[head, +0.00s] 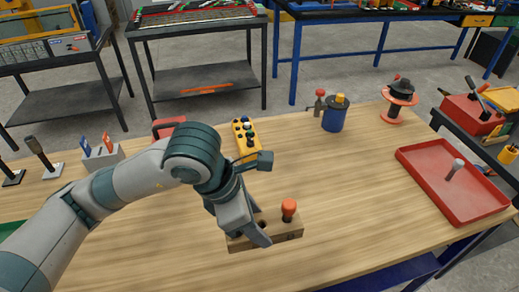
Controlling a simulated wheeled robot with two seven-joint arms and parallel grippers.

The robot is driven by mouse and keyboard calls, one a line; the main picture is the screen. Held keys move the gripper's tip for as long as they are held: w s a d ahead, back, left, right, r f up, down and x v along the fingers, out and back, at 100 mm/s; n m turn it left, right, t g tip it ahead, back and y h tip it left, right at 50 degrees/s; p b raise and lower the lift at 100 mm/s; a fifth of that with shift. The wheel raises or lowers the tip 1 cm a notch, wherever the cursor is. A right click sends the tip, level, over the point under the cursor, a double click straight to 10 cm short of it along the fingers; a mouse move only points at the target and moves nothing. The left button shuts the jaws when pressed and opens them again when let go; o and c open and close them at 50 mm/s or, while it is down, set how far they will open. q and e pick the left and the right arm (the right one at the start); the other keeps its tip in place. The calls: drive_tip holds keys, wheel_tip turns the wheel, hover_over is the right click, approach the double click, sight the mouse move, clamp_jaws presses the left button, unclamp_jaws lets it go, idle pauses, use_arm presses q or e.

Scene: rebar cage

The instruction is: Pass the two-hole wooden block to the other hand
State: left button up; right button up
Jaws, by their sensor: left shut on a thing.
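The two-hole wooden block (286,233) is in the middle foreground over the bench. An orange-handled piece (289,210) stands upright at its right end, and a dark open hole shows to the left of it. My left gripper (259,228) comes in from the left and is shut on the left part of the block. One finger lies across its front face; the other finger is mostly hidden. I cannot tell whether the block touches the bench top. My right gripper is not in view.
The wooden bench (350,200) is clear to the right of the block. A yellow button box (245,137), a blue pot (334,116), an orange spool (400,100) and a red tray (453,182) stand farther back and right. A block with coloured handles (103,157) is at left.

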use_arm(q)
drive_tip(key=shift+w+a+m+g+p, duration=0.2)
drive_tip(key=shift+w+a+m+p, duration=0.1)
drive_tip(key=shift+a+m, duration=0.25)
drive_tip(key=shift+w+a+m+g+p, duration=0.15)
drive_tip(key=shift+a+m+g+p, duration=0.1)
drive_tip(key=shift+a+m, duration=0.25)
drive_tip(key=w+a+r+m+g+y+p, duration=0.1)
drive_tip(key=a+r+m+g+y+p, duration=0.1)
drive_tip(key=a+m, duration=0.6)
drive_tip(key=w+a+r+m+g+y+p, duration=0.2)
drive_tip(key=a+m+p, duration=0.3)
drive_tip(key=a+m, duration=0.4)
drive_tip(key=shift+r+m+g, duration=0.45)
drive_tip(key=shift+r+m, duration=0.25)
drive_tip(key=shift+m, duration=0.35)
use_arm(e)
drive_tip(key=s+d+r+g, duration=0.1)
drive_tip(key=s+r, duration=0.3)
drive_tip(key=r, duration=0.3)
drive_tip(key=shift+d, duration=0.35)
use_arm(q)
drive_tip(key=shift+w+d+r, duration=0.1)
drive_tip(key=shift+d, duration=0.1)
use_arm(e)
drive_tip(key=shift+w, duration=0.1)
